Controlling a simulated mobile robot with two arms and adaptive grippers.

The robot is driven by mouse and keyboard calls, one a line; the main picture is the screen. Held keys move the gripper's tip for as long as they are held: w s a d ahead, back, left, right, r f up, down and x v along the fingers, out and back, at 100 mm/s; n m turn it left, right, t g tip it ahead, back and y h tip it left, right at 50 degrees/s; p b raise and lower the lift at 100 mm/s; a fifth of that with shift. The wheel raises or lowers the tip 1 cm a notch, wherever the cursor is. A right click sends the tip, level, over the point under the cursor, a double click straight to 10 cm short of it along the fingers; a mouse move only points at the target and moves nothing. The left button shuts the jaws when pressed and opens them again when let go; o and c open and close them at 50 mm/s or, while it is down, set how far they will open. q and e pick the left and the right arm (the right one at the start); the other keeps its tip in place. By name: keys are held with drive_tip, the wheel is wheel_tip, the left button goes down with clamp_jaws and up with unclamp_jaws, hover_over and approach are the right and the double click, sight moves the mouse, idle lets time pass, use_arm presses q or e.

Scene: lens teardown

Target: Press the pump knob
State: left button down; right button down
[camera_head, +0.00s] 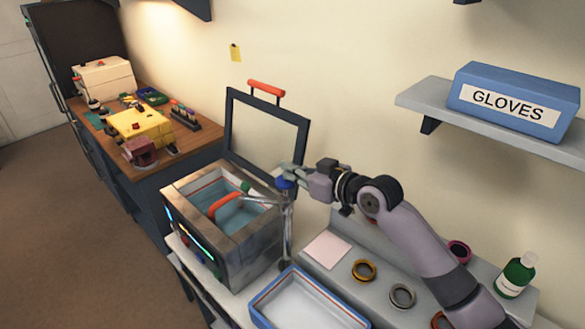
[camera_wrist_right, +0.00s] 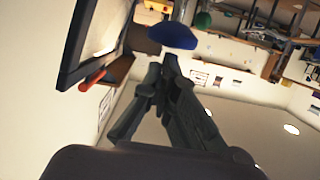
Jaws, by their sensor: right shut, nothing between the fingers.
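The blue pump knob (camera_head: 285,184) sits on top of a thin metal post beside the right wall of the open metal tank. My right gripper (camera_head: 288,170) comes in from the right, and its fingertips are at the knob. In the right wrist view the blue knob (camera_wrist_right: 174,36) lies just beyond the tips of my shut, empty right gripper (camera_wrist_right: 162,64). I cannot tell whether the fingertips touch the knob. My left gripper is out of view.
The tank (camera_head: 240,245) holds bluish liquid and a red-orange item. A dark-framed lid (camera_head: 230,125) stands raised behind it. A blue-rimmed tray (camera_head: 262,301), a pale pad (camera_head: 327,250) and several rings lie to the right. A shelf (camera_head: 415,93) with a glove box (camera_head: 470,92) hangs above.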

sight(294, 184)
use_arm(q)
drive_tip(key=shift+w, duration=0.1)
